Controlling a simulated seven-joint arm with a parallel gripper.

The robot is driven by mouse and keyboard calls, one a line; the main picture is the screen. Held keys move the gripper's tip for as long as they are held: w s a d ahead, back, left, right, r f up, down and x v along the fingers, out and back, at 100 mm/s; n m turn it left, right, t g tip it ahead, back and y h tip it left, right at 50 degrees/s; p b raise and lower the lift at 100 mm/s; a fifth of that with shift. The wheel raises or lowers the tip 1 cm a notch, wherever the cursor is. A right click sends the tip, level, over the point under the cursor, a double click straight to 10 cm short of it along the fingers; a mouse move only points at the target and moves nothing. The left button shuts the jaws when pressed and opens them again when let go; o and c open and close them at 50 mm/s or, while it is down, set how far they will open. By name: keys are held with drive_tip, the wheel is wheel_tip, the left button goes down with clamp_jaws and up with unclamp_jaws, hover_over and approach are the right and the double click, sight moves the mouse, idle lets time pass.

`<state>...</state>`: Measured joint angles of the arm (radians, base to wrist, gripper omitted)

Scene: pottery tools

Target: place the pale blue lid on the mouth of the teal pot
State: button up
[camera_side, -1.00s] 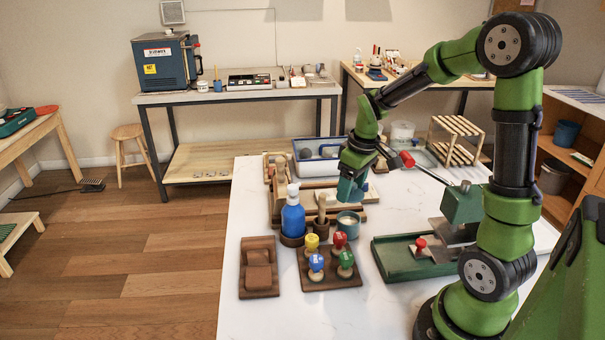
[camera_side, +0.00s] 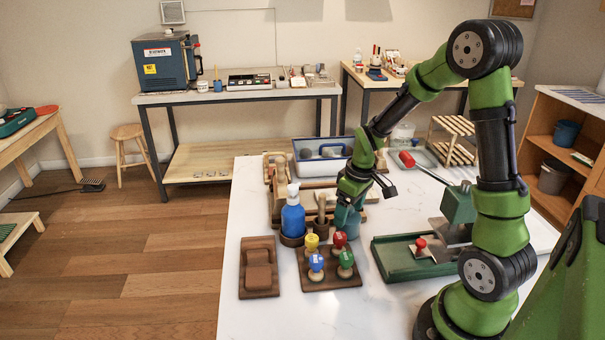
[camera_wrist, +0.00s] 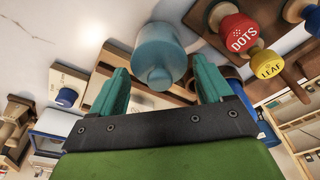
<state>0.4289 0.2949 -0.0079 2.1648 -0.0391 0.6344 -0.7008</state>
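The teal pot (camera_side: 346,228) stands on the white table, right of the blue pump bottle, partly hidden by my gripper. The pale blue lid (camera_wrist: 159,60) shows in the wrist view as a round shape with a small knob towards the camera. It lies in line with the pot and hides most of it; I cannot tell whether it sits flush on the mouth. My gripper (camera_side: 348,208) is low at the pot. In the wrist view its two teal fingers (camera_wrist: 161,72) are spread either side of the lid, with visible gaps.
A wooden block with several colored stamps (camera_side: 330,272) stands just in front of the pot. The blue pump bottle (camera_side: 293,217) and a wooden-handled tool in a brown cup (camera_side: 321,230) are close on the left. A green tray (camera_side: 393,262) lies to the right.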

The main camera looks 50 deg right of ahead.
sight(354, 218)
drive_tip(key=shift+o, duration=0.9)
wheel_tip(354, 218, up, 11)
drive_tip(key=s, duration=0.2)
drive_tip(key=s+a+r+m+t+y, duration=0.1)
drive_tip(key=s+a+r, duration=0.3)
drive_tip(key=a, duration=0.4)
drive_tip(key=s+a+r+m+t+y, duration=0.1)
drive_tip(key=s+a+r+m+t, duration=0.2)
drive_tip(key=a, duration=0.6)
drive_tip(key=shift+s+a+r+t, duration=0.2)
drive_tip(key=shift+s+r+t, duration=0.25)
drive_tip(key=shift+t, duration=0.25)
drive_tip(key=shift+w+r, duration=0.1)
